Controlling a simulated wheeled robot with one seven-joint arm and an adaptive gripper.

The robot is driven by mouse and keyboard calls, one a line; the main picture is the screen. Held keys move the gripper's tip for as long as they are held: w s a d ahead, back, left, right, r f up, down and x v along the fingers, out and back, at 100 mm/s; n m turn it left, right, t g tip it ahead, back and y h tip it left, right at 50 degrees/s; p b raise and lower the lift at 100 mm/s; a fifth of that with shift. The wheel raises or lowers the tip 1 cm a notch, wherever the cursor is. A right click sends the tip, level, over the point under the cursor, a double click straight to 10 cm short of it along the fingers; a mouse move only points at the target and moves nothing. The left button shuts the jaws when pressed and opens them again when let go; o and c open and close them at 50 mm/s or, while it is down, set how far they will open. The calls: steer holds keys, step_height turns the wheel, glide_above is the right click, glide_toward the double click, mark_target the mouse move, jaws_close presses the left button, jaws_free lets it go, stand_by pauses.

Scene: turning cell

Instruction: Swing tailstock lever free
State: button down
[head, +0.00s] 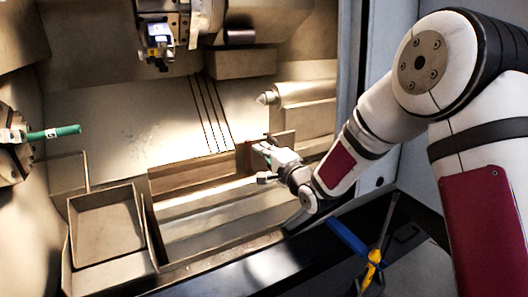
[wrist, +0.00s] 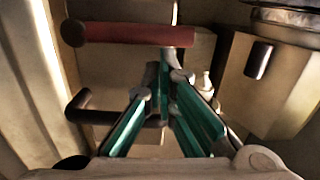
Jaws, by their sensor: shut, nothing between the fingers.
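A dark red bar with a black round end (wrist: 130,35), which looks like the tailstock lever, lies across the top of the wrist view. The lever cannot be clearly made out in the head view. My gripper (wrist: 163,72) has green fingers that are shut and empty, their tips just below the red bar; I cannot tell whether they touch it. In the head view my gripper (head: 264,150) is low inside the machine, below the tailstock's pointed centre (head: 268,98). A dark bent handle (wrist: 105,117) shows left of the fingers.
A chuck (head: 12,150) holding a green bar (head: 55,132) is at the left. The tool turret (head: 158,40) hangs above. An open metal bin (head: 75,250) stands at lower left. Tools with blue and yellow handles (head: 374,258) lie at lower right. A block (wrist: 270,85) flanks the fingers.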

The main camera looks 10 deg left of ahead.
mark_target(240, 146)
steer(key=shift+s+a+r+n, duration=0.1)
steer(key=shift+s+a+n, duration=0.15)
steer(key=shift+n, duration=0.15)
steer(key=a+n+b, duration=0.1)
steer(key=s+a+n+b, duration=0.1)
steer(key=n, duration=0.1)
steer(key=s+a+n+b, duration=0.1)
steer(key=n+b, duration=0.1)
steer(key=shift+a, duration=0.2)
steer(key=s+a+n+b, duration=0.1)
steer(key=n+b, duration=0.1)
steer(key=b, duration=0.1)
steer(key=a+f+n+b, duration=0.1)
steer(key=n+b, duration=0.1)
steer(key=s+a+f+n+b, duration=0.1)
steer(key=n+b, duration=0.1)
steer(key=b, duration=0.1)
steer(key=shift+s+a+f+h+b, duration=0.1)
steer(key=shift+s+a+h+b, duration=0.25)
steer(key=shift+a+h, duration=0.05)
steer(key=shift+s, duration=0.1)
stand_by(0.3)
